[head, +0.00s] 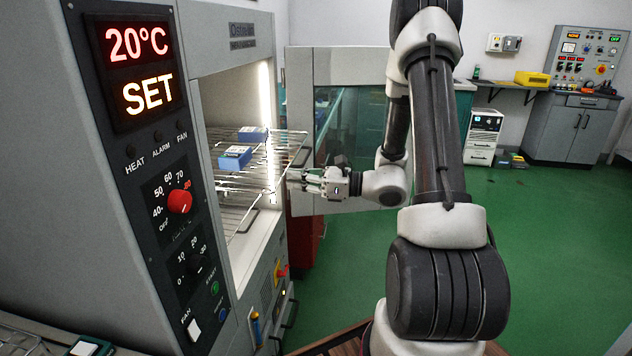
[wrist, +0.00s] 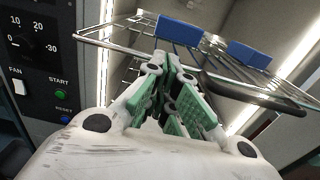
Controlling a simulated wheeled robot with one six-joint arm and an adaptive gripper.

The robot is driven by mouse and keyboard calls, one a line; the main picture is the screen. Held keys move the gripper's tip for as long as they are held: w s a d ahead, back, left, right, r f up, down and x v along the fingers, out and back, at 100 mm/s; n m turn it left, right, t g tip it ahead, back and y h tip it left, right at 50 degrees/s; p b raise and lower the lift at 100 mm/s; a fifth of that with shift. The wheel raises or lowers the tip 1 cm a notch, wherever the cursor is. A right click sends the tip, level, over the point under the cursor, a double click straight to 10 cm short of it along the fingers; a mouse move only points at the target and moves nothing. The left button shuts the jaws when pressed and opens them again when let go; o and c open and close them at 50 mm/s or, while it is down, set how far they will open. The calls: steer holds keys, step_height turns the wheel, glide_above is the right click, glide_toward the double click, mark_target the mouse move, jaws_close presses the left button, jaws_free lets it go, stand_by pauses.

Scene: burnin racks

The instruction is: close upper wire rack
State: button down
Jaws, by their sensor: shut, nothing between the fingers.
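The upper wire rack (head: 287,148) sticks out of the lit chamber of the oven-like cabinet and carries two blue boxes, one farther back (head: 252,134) and one nearer (head: 235,157). My gripper (head: 293,180) is shut and empty, just outside the chamber, close to the rack's front edge and a little below it. In the wrist view the closed fingers (wrist: 172,62) point up toward the underside of the rack (wrist: 112,43). The rack's dark handle loop (wrist: 250,97) is to the right of the fingers. I cannot tell whether they touch the rack.
A lower wire rack (head: 238,212) lies below in the chamber. The open cabinet door (head: 340,66), with a glass pane, stands behind my gripper. The control panel (head: 150,150) is on the left. The green floor (head: 560,220) is clear at the right.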

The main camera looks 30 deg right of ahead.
mark_target(226, 172)
steer(key=x, duration=1.7)
steer(key=shift+w+a, duration=0.2)
steer(key=shift+a, duration=0.1)
steer(key=shift+x, duration=0.85)
